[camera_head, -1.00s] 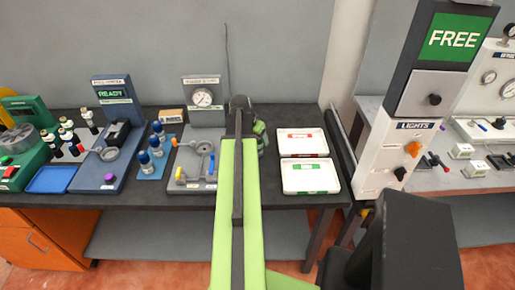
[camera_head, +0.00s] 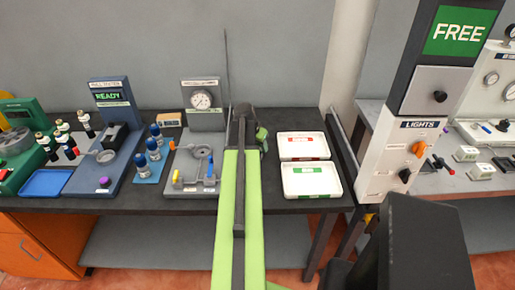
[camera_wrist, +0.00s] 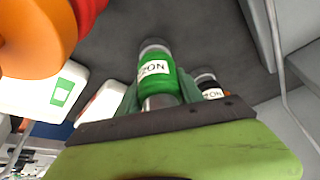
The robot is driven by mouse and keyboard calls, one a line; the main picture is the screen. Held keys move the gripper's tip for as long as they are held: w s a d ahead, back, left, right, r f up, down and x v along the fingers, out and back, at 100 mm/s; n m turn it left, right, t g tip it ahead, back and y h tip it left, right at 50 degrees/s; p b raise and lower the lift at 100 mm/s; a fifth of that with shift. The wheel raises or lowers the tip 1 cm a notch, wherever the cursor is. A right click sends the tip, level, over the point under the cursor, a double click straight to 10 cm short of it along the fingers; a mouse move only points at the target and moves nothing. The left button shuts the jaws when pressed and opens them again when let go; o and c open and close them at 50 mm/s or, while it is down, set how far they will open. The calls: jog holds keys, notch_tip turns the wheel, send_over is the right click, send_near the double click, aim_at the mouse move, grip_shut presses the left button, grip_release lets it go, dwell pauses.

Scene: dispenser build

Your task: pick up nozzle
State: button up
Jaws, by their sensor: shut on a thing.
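My gripper (camera_wrist: 159,88) is shut on a green cylinder with a white label and a metal-grey end, which I take to be the nozzle (camera_wrist: 155,66). The label is only partly readable. The nozzle sits between the two teal-green fingers in the wrist view. In the head view my gripper (camera_head: 262,138) shows at the far end of my green arm, over the dark bench (camera_head: 262,185), left of the white trays. The nozzle cannot be made out in the head view. Whether it still touches the bench is unclear.
A black-and-orange labelled item (camera_wrist: 208,88) is close beside the nozzle. White trays with a red label (camera_head: 303,146) and a green label (camera_head: 311,180) lie right of my arm. A gauge station (camera_head: 203,100) stands left. A large orange-and-red thing (camera_wrist: 45,35) fills the wrist view's corner.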

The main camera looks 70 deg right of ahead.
grip_shut()
jog(key=shift+r+p, duration=0.45)
jog(key=shift+p, duration=0.05)
notch_tip(320, 180, up, 4)
jog(key=p, duration=0.4)
jog(key=s+a+r+p, duration=0.6)
jog(key=s+a, duration=0.2)
jog(key=s, duration=0.1)
jog(key=shift+n, duration=0.5)
jog(key=w+d, duration=0.2)
jog(key=w, duration=0.1)
jog(key=w+d, duration=0.5)
jog(key=w, duration=0.1)
jog(key=shift+w+d+f+b, duration=0.2)
jog(key=shift+d+f+b, duration=0.1)
jog(key=shift+d, duration=0.05)
jog(key=shift+w+a, duration=0.1)
